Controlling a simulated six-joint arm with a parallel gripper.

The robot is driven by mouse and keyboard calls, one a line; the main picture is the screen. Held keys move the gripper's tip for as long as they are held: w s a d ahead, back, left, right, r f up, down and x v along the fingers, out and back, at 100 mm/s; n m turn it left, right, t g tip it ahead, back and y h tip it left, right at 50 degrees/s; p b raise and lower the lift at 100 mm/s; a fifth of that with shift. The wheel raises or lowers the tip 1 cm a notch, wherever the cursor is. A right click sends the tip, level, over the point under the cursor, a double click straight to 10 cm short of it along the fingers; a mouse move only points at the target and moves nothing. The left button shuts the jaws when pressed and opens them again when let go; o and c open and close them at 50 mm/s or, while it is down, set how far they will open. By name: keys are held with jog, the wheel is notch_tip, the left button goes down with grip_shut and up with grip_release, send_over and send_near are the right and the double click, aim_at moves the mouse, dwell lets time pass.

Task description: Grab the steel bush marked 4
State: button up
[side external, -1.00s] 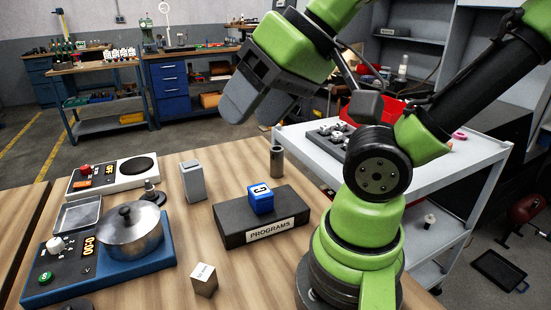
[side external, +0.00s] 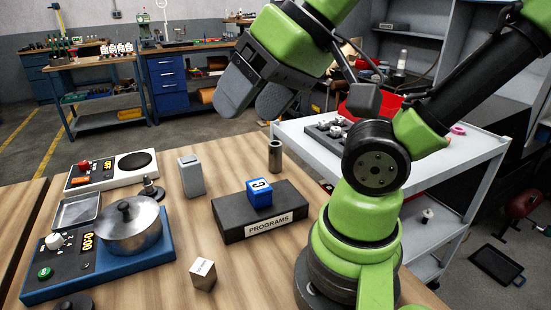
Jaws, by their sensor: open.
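A plain steel-coloured hollow cylinder (side external: 275,156), looking like a bush, stands upright on the wooden table near its back edge; I cannot make out a number on it. My gripper (side external: 253,100) is above and slightly left of it, apart from it, with its two broad grey fingers spread and nothing between them. No other bush can be told for sure in this view.
A blue cube (side external: 259,193) sits on the black PROGRAMS block (side external: 232,220). A grey slotted box (side external: 190,176), a small labelled cube (side external: 203,275) and a steel pot (side external: 130,228) on a blue hotplate (side external: 40,289) stand on the table. A grey cart (side external: 460,160) is at right.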

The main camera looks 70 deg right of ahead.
jog(key=w+d+m+h, duration=0.3)
jog(key=w+d, duration=0.3)
jog(key=m+g+h, duration=0.3)
jog(key=m+g, duration=0.2)
send_over(275, 149)
notch_tip(275, 149, down, 17)
jog(key=shift+s+a+f+x, duration=0.1)
jog(key=shift+s+a+x, duration=0.05)
jog(key=shift+x, duration=1.55)
jog(key=shift+s+a+f+x, duration=0.1)
jog(key=shift+s+a+x, duration=0.1)
jog(key=shift+x, duration=1.5)
jog(key=shift+s+a+f+x, duration=0.1)
jog(key=shift+s+a+x, duration=0.05)
jog(key=shift+x, duration=1.55)
jog(key=shift+r, duration=0.1)
grip_shut()
